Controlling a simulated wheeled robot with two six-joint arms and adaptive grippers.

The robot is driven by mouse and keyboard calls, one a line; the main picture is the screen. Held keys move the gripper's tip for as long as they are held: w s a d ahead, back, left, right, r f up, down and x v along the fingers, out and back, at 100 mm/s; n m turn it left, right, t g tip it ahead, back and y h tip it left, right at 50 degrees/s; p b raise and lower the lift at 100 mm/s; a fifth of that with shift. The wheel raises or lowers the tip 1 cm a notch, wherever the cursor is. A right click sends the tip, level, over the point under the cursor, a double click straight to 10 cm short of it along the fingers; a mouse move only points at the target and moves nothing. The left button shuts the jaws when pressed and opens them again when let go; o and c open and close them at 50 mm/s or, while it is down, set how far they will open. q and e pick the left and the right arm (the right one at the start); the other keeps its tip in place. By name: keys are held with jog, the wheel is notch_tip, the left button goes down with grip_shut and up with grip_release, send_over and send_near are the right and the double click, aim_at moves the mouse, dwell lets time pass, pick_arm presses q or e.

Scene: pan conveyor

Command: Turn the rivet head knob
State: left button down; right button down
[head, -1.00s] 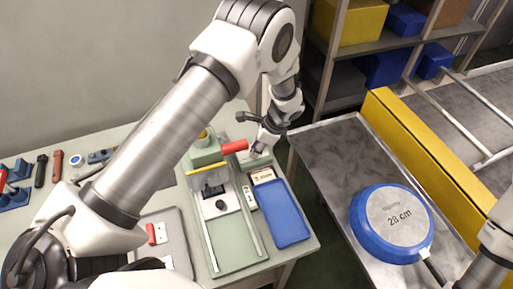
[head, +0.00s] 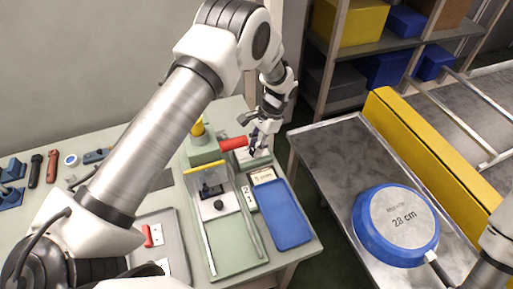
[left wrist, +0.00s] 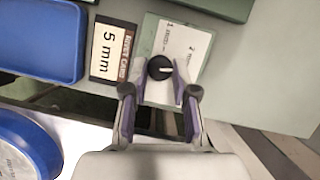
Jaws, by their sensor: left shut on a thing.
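The rivet head knob (left wrist: 159,67) is a round black knob with a white pointer mark, on a pale panel (left wrist: 190,42) printed with 1 and 2. In the left wrist view the mark points right. My left gripper (left wrist: 160,90) has its purple-sided fingers closed on the knob from both sides. In the head view my left gripper (head: 257,145) is lowered at the green press (head: 203,150), just right of its red handle (head: 233,143), and the knob is hidden there. My right gripper is out of view.
A 5 mm card (left wrist: 111,50) and a blue tray (head: 286,214) lie beside the panel. The press has a clear-sided guide (head: 237,255) in front. A blue 28 cm pan (head: 397,224) lies upside down on the metal table (head: 335,150) at right, beside a yellow rail (head: 430,150).

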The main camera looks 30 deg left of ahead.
pick_arm(q)
jog(key=shift+s+a+f+n+g+h, duration=0.1)
jog(key=shift+n+h, duration=0.1)
jog(key=shift+n, duration=0.35)
jog(key=shift+s+d+f+n+g+h, duration=0.1)
jog(key=shift+n+h, duration=0.1)
jog(key=shift+n, duration=0.3)
jog(key=shift+s+a+f+n+g+h, duration=0.1)
jog(key=shift+n+h, duration=0.1)
jog(key=shift+n, duration=0.35)
jog(key=c, duration=0.9)
grip_release()
jog(key=shift+w, duration=0.1)
jog(key=shift+w+r, duration=0.1)
jog(key=shift+w, duration=0.05)
jog(key=a+v, duration=0.1)
jog(key=v, duration=1)
jog(key=shift+w+d+r, duration=0.2)
jog(key=shift+d+r, duration=0.2)
jog(key=shift+d, duration=0.1)
